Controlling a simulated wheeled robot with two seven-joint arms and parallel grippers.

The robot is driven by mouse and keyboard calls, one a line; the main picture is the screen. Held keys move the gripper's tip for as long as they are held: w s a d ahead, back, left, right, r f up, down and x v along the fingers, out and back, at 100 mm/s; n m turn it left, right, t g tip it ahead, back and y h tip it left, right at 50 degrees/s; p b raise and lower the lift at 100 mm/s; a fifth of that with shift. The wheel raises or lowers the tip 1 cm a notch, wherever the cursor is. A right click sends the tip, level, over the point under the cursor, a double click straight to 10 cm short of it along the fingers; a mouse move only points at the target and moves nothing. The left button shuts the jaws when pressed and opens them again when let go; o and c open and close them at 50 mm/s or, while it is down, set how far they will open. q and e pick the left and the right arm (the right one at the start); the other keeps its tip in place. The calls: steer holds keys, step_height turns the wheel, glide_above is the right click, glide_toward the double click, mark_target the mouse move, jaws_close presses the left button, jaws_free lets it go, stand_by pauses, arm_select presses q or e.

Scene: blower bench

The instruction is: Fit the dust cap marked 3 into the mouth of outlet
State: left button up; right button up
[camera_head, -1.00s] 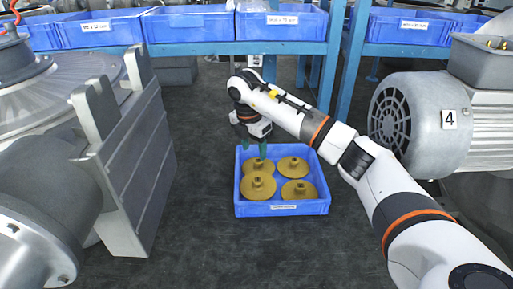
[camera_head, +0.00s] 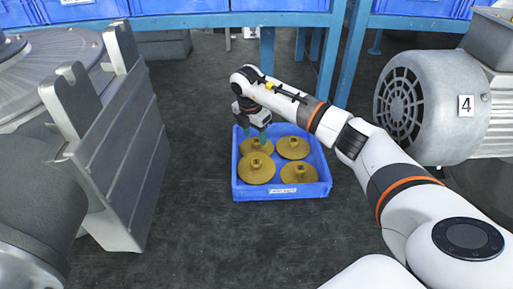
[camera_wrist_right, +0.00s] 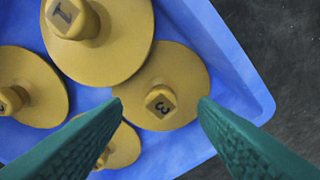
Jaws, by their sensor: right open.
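The dust cap marked 3 (camera_wrist_right: 178,71) is a yellow-brown disc with a square knob, lying in a blue tray (camera_wrist_right: 255,92). In the head view it appears to be the far-left cap (camera_head: 246,152) in the tray. My right gripper (camera_head: 258,136) is over that cap. In the right wrist view its green fingers (camera_wrist_right: 160,104) are open, one on each side of the knob and apart from it. I cannot make out which part is the outlet mouth. My left gripper is not in view.
The tray holds other caps, one marked 1 (camera_wrist_right: 120,55). A grey housing with a slotted plate (camera_head: 125,165) stands at left. A grey motor marked 4 (camera_head: 440,105) stands at right. Blue shelf posts (camera_head: 345,60) rise behind. Dark floor is clear in front of the tray.

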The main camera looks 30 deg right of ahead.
mark_target(256, 141)
steer(key=f, duration=0.3)
steer(key=shift+w+d+f, duration=0.15)
steer(key=shift+d+f, duration=0.2)
steer(key=shift+d, duration=0.05)
steer(key=shift+r, duration=0.1)
steer(key=c, duration=1.1)
steer(key=shift+o, duration=0.2)
step_height(256, 141, up, 10)
